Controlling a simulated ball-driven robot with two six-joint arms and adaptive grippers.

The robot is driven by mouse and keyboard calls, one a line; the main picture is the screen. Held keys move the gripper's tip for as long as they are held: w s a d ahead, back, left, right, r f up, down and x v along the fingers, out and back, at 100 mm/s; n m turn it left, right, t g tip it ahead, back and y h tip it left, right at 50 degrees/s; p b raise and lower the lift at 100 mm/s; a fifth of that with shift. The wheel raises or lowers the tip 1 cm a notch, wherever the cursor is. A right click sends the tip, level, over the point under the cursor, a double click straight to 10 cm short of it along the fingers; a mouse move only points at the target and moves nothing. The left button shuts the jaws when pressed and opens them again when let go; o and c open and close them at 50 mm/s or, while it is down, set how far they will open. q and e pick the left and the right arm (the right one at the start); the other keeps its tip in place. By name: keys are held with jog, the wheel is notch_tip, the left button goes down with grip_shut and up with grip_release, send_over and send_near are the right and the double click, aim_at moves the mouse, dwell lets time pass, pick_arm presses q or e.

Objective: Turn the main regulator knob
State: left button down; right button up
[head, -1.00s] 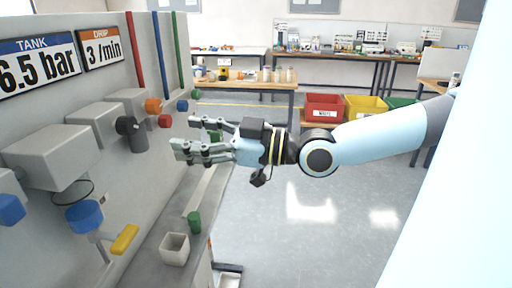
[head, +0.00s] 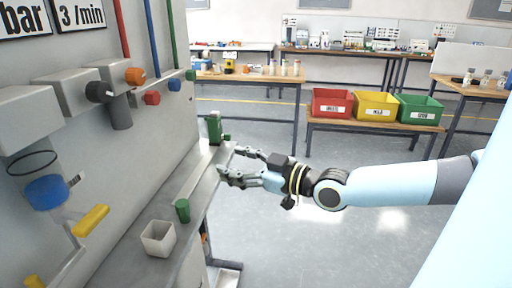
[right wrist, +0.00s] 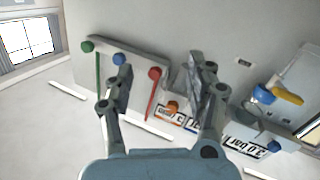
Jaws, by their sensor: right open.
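The panel on the left carries several knobs, and I cannot tell from any label which is the main regulator knob. A black knob (head: 99,92) sits on a grey box above a dark cylinder. An orange knob (head: 135,76) is to its right, and a large blue knob (head: 47,192) is lower left. My right gripper (head: 231,161) is open and empty, right of the panel over the ledge's outer edge, apart from every knob. In the right wrist view its fingers (right wrist: 158,75) are spread, with the orange knob (right wrist: 172,107) beyond them. My left gripper is out of view.
A yellow lever (head: 90,220) and red knob (head: 152,98) stick out from the panel. A white cup (head: 158,238) and green cylinder (head: 182,210) stand on the ledge. Red, yellow and green bins (head: 420,110) are at the back; the floor between is open.

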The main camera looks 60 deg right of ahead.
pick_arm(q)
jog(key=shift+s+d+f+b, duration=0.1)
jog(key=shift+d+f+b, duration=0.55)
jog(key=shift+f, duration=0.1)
pick_arm(e)
notch_tip(320, 180, down, 5)
jog(key=s+d+h, duration=0.1)
jog(key=d, duration=0.2)
jog(key=shift+m+g, duration=0.3)
jog(key=shift+m, duration=0.1)
jog(key=shift+s+f, duration=0.1)
jog(key=shift+a, duration=0.1)
